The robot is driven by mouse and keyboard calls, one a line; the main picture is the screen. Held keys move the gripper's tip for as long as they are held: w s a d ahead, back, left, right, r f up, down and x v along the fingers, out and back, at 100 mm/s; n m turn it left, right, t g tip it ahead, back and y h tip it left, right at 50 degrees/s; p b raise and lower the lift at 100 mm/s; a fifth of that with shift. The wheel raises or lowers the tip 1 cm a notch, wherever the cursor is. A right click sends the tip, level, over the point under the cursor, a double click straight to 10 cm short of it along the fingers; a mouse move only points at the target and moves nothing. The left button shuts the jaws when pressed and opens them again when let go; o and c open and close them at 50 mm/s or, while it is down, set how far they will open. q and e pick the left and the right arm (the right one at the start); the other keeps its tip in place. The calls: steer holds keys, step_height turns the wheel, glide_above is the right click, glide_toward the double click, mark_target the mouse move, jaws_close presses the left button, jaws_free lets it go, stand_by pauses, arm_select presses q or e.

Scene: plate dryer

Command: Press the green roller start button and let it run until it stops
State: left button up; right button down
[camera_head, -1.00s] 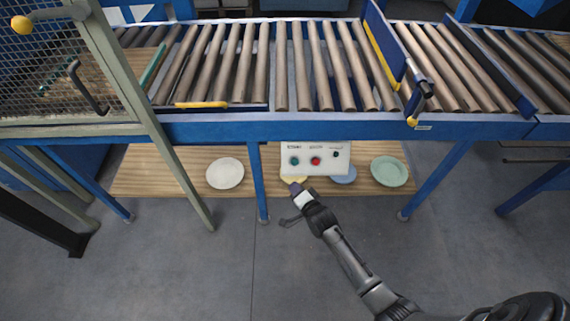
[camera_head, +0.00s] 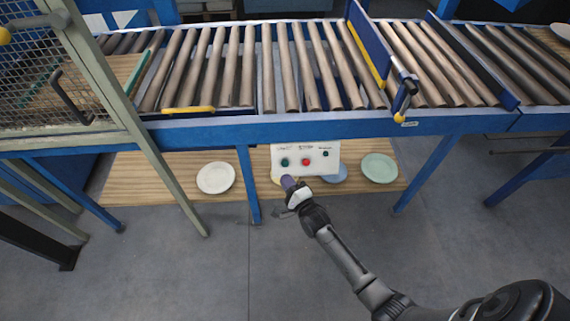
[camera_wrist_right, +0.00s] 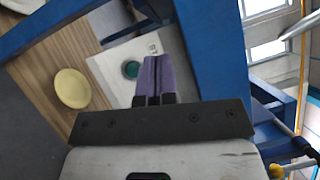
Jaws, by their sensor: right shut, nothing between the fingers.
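A white control panel (camera_head: 322,150) hangs below the roller conveyor (camera_head: 290,65). My right gripper (camera_head: 289,183) is shut and empty just below and in front of the green button. In the right wrist view, the purple fingertips (camera_wrist_right: 154,75) are together, close to the green button (camera_wrist_right: 131,69), which shows just left of them. I cannot tell if they touch the panel. My left gripper is not in view.
A wooden shelf (camera_head: 140,180) below the conveyor holds a white plate (camera_head: 216,178), a pale green plate (camera_head: 379,168), a partly hidden blue plate and a yellow plate (camera_wrist_right: 72,88). Blue legs (camera_head: 248,185) stand left and right of the panel.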

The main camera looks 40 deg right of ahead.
mark_target(285, 163)
steer(key=shift+w+d+f+b, duration=0.75)
steer(key=shift+w+b, duration=0.3)
steer(key=shift+b, duration=0.3)
steer(key=shift+w+d+f+b, duration=0.7)
steer(key=shift+w+b, duration=0.3)
steer(key=shift+b, duration=0.4)
steer(key=shift+w+d+f+b, duration=0.75)
steer(key=shift+w+b, duration=0.3)
steer(key=shift+b, duration=0.3)
steer(key=shift+w+d+f, duration=0.2)
steer(key=shift+w, duration=0.1)
